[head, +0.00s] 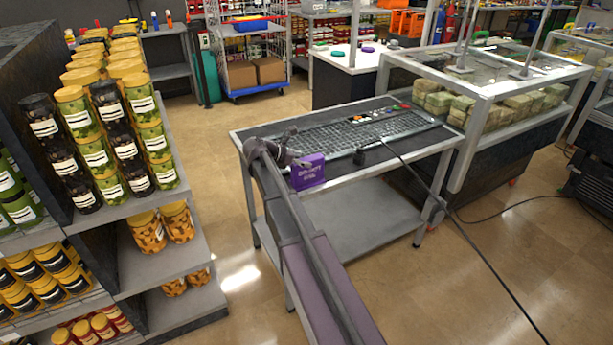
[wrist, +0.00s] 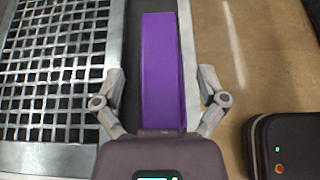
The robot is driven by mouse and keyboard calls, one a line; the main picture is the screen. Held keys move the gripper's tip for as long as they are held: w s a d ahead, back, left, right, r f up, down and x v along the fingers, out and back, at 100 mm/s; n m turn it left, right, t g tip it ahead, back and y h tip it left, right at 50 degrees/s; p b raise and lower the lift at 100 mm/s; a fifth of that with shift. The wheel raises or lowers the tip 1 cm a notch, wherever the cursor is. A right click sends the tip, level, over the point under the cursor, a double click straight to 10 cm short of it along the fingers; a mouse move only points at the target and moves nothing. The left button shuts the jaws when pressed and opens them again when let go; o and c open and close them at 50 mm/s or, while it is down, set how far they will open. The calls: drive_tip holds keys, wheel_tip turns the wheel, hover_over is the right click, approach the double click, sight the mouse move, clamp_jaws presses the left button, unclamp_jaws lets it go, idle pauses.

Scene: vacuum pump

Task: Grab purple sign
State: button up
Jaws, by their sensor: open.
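The purple sign (head: 308,171) with pale lettering stands at the near edge of a grey table (head: 420,152) in the head view. In the wrist view the sign (wrist: 163,65) is a tall, narrow purple block seen along its length. My gripper (head: 288,157) is at the sign's left in the head view. In the wrist view my gripper (wrist: 160,84) is open, with one finger on each side of the sign and a visible gap on both sides. Whether the palm touches the sign's near end, I cannot tell.
A dark cable runs from the table to the floor. Shelves of jars (head: 105,150) stand at left; a glass-topped case (head: 480,75) stands at right.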

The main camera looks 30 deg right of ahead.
drive_tip(key=shift+x, duration=1)
clamp_jaws()
drive_tip(key=shift+r, duration=0.25)
wheel_tip(320, 180, up, 2)
drive_tip(key=shift+r+p, duration=0.1)
drive_tip(key=shift+p, duration=0.95)
drive_tip(key=shift+r+p, duration=0.8)
drive_tip(key=s, duration=1.6)
drive_tip(key=shift+d+r+p, duration=0.3)
drive_tip(key=shift+r+p, duration=0.1)
